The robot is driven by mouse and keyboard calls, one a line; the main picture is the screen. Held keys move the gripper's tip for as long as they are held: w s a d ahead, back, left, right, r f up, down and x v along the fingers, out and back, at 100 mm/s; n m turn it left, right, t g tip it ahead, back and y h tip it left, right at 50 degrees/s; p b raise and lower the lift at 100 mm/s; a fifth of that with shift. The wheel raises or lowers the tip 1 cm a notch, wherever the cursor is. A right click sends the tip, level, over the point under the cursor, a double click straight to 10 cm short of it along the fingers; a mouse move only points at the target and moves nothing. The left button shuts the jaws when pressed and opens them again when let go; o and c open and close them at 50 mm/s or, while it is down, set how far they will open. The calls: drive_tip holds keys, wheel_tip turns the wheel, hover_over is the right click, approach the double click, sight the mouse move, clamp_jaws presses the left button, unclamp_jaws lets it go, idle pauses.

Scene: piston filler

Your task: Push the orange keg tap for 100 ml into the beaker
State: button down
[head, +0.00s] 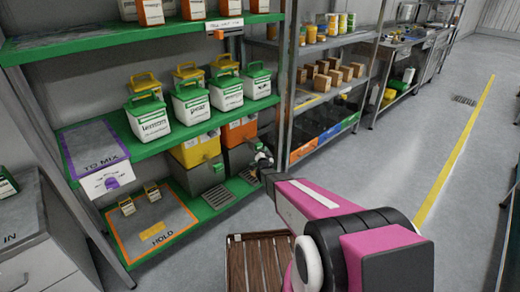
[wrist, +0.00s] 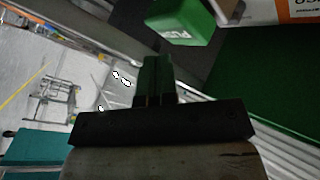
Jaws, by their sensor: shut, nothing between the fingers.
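The orange keg (head: 240,131) stands on a grey base on the lower green shelf, right of the yellow keg (head: 197,150). Its front is partly hidden behind my gripper (head: 262,160), at the shelf's front. In the wrist view a green block marked PUSH (wrist: 188,22), seemingly the tap, is just beyond and right of my fingertips (wrist: 155,62). The fingers are shut together and empty. A gap shows between them and the block; contact is not visible. A white and orange label (wrist: 288,10) shows at the top right. I cannot make out a beaker.
Drip grates (head: 218,196) lie before the kegs. Green-lidded white containers (head: 190,102) fill the shelf above. The HOLD mat (head: 152,228) is to the left. A shelf post (head: 287,80) stands close to my gripper. A brown slatted platform (head: 258,262) is on the floor.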

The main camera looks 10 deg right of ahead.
idle(0.4)
drive_tip(key=shift+w+a, duration=0.3)
drive_tip(key=shift+w, duration=0.05)
drive_tip(key=shift+w+a, duration=0.4)
drive_tip(key=shift+w, duration=0.15)
idle(1.1)
drive_tip(key=shift+s+d, duration=0.1)
drive_tip(key=shift+s, duration=0.05)
drive_tip(key=shift+s+d, duration=0.6)
drive_tip(key=shift+s, duration=0.15)
drive_tip(key=s+d, duration=0.1)
drive_tip(key=s, duration=0.1)
drive_tip(key=s+d, duration=0.2)
idle(0.7)
drive_tip(key=shift+s, duration=0.1)
idle(1.3)
